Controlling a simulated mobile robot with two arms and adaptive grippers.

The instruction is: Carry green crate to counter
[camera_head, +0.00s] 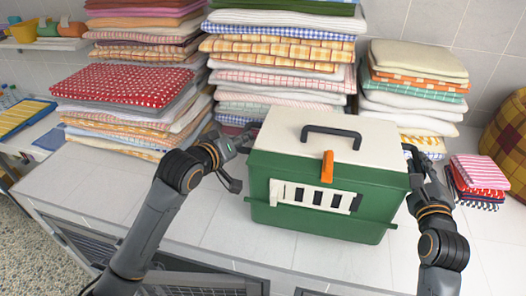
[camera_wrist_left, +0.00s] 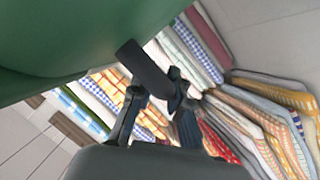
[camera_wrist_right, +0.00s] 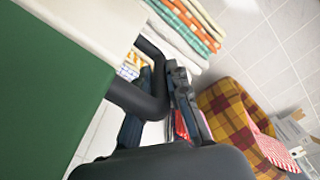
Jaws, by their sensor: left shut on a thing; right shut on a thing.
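The green crate (camera_head: 300,205) is a pet carrier with a white lid, a black top handle, an orange latch and a white barred front. It looks upright over the white counter (camera_head: 215,222), near the front edge; I cannot tell whether its base touches. My left gripper (camera_head: 240,160) is shut on a dark side handle (camera_wrist_left: 143,68) at the crate's left side. My right gripper (camera_head: 411,165) is shut on the other dark side handle (camera_wrist_right: 140,98) at the right. The crate's green wall also shows in the left wrist view (camera_wrist_left: 70,35) and right wrist view (camera_wrist_right: 45,95).
Tall stacks of folded towels (camera_head: 280,50) line the back, with a red dotted towel pile (camera_head: 125,85) at left and another stack (camera_head: 415,85) at right. Small folded towels (camera_head: 478,175) lie right of my right gripper. A plaid basket (camera_head: 508,140) stands at the far right.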

